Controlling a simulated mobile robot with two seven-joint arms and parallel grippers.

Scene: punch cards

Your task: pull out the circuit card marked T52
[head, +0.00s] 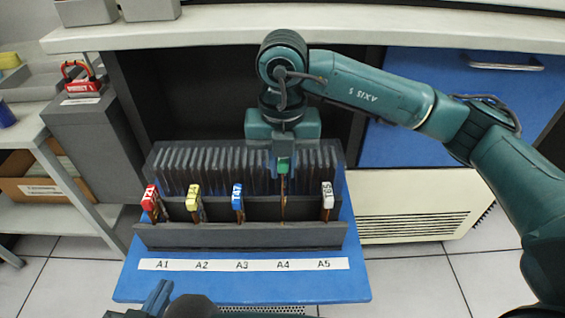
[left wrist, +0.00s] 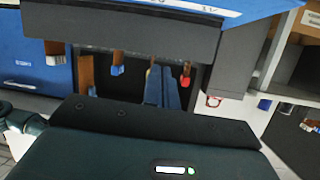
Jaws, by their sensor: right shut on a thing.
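My right gripper (head: 283,160) is over slot A4 of the dark card rack (head: 240,236), shut on the green handle of a circuit card (head: 283,204). The gripper hides most of the handle, and no marking on it can be read. The card's thin brown board stands upright in the rack. Other cards stand in the rack: red (head: 150,197) at A1, yellow (head: 193,196) at A2, blue (head: 238,198) at A3 and white (head: 327,195) at A5. My left gripper (head: 157,297) is low at the left front, empty; its two fingers (left wrist: 163,88) lie together in the left wrist view.
The rack sits on a blue shelf (head: 240,289) with a white label strip from A1 to A5. Dark upright plates (head: 200,168) fill the rack's back. A grey cabinet (head: 92,130) and white shelving stand at the left, and a white vented unit (head: 400,205) at the right.

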